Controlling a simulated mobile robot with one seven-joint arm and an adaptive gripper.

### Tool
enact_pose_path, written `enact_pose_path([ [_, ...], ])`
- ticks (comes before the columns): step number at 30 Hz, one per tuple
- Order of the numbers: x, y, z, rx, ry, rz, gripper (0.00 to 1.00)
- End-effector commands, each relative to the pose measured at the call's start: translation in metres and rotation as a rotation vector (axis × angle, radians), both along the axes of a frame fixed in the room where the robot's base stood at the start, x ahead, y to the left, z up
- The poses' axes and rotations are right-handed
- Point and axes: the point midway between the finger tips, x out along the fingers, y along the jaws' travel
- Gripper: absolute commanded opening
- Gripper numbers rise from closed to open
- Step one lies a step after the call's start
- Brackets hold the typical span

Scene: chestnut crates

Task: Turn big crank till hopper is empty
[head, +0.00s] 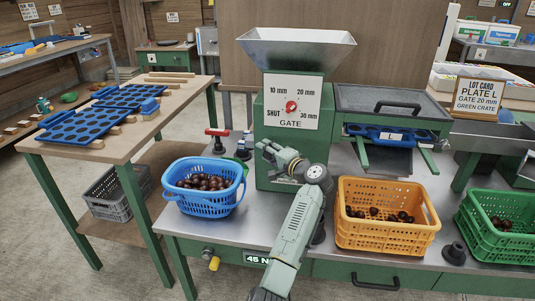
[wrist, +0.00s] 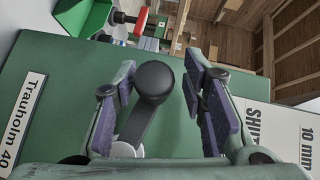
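The big crank shows in the wrist view as a black ball knob (wrist: 154,82) on a dark arm running down to a pale hub. My gripper (wrist: 166,92) is open, with its purple-padded fingers on either side of the knob. The knob is nearer the left finger, with a clear gap to the right one. In the head view my gripper (head: 277,158) is at the machine's green front (head: 268,140), hiding the crank. The metal hopper (head: 297,50) is on top; its upper inner walls are bare and its bottom is hidden. The red gate knob (head: 291,107) is on the white dial.
A blue basket (head: 207,207) of chestnuts stands left of my arm. An orange crate (head: 385,236) and a green crate (head: 490,245), both holding chestnuts, stand right. A red-handled clamp-like tool (head: 217,133) is behind the blue basket. A lot card (head: 478,97) reads plate L, gate 20 mm, green crate.

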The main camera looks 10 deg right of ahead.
Motion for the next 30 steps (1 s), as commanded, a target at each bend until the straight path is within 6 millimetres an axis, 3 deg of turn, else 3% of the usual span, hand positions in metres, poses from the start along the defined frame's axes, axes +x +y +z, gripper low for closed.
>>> enact_pose_path([
  [14,-0.007,-0.006,-0.003,0.000,0.004,-0.003,0.46],
  [30,-0.092,-0.057,0.012,-0.001,0.003,-0.003,0.46],
])
